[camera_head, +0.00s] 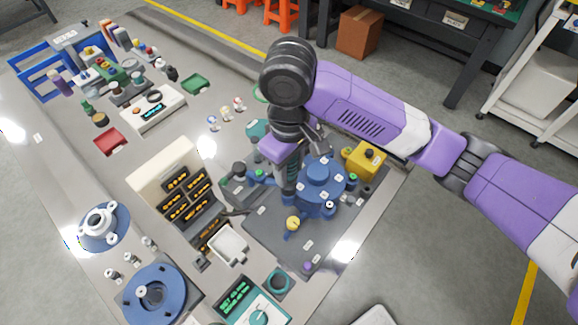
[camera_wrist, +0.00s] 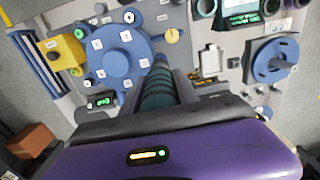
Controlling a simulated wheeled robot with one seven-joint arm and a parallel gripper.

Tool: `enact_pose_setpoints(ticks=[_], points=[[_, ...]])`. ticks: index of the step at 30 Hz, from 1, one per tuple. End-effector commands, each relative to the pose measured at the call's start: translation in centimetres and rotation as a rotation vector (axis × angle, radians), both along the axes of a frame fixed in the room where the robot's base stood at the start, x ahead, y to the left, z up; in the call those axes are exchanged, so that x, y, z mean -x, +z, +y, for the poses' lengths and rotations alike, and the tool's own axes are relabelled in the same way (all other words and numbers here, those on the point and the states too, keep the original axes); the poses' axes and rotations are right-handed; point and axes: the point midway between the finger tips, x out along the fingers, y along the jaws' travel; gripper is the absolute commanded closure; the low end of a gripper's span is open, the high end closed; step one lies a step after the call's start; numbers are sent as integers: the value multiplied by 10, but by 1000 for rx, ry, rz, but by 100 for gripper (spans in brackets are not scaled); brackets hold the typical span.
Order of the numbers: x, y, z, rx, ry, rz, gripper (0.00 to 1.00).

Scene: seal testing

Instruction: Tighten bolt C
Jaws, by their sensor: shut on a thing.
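A blue round flange (camera_head: 318,178) with several white-labelled bolts around its rim stands on a dark grey plate (camera_head: 262,236). It also shows in the wrist view (camera_wrist: 122,48). The labels are too small to read, so I cannot tell which bolt is C. My gripper (camera_head: 287,168) points down at the flange's left side. It is shut on a dark green, ribbed cylindrical tool (camera_wrist: 157,92), held about upright. The tool's far end overlaps the flange's edge in the wrist view; its tip is hidden, so I cannot tell whether it touches a bolt.
A yellow box (camera_head: 364,160) stands right of the flange. A yellow knob (camera_head: 292,223) is at its front. A cream rack with lit displays (camera_head: 165,168), a white tray (camera_head: 229,246) and blue round parts (camera_head: 155,293) lie to the left. Space above the bench's left front is clear.

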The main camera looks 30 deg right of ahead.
Motion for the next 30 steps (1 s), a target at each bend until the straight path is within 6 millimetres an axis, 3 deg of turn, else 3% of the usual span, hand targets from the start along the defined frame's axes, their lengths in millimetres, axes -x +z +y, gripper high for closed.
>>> enact_pose_setpoints(ticks=[30], points=[[0,-7,0,0,0,-1,100]])
